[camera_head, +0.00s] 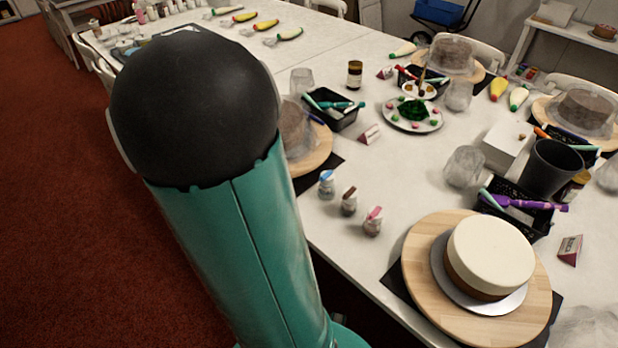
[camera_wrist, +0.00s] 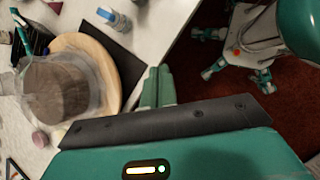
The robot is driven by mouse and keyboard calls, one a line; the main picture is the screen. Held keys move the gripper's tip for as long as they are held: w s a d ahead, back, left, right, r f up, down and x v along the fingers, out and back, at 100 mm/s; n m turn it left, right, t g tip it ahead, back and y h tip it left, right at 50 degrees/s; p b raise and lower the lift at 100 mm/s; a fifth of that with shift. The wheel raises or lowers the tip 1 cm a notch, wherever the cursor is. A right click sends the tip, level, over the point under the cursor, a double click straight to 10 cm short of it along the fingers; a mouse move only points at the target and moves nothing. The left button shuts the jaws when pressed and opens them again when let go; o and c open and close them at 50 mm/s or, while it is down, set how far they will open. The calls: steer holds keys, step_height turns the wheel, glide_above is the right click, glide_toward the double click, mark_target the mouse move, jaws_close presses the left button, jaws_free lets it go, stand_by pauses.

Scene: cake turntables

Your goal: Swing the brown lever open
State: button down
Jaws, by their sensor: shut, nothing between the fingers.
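A small bottle with a brown lever-like top (camera_head: 349,193) stands in the head view, between a blue-topped bottle (camera_head: 327,183) and a pink-topped bottle (camera_head: 373,220) near the table's left edge. How far the brown top is swung is too small to tell. The blue-topped bottle also shows in the wrist view (camera_wrist: 115,19); the brown one cannot be made out there. My gripper (camera_wrist: 157,75) is in the wrist view, shut and empty, over the table edge and apart from the bottles. In the head view my arm hides it.
A white-topped cake (camera_head: 490,252) on a wooden turntable (camera_head: 425,270) stands front right. A covered brown cake (camera_wrist: 55,88) on a turntable (camera_wrist: 108,75) sits left in the wrist view. A black tool basket (camera_head: 335,108) stands farther back. Bare table (camera_head: 410,165) lies right of the bottles.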

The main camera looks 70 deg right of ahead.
steer(key=s+d+f+n+g, duration=0.1)
steer(key=s+d+f+g, duration=0.2)
steer(key=s+d, duration=0.35)
glide_toward(350, 191)
steer(key=shift+s+a+f, duration=0.2)
steer(key=shift+s+f, duration=0.25)
steer(key=shift+f, duration=0.3)
steer(key=shift+s+a+f, duration=0.2)
steer(key=shift+s+f, duration=0.2)
steer(key=shift+f, duration=0.35)
steer(key=shift+s+a+f, duration=0.2)
steer(key=shift+s+f, duration=0.25)
steer(key=shift+f, duration=0.3)
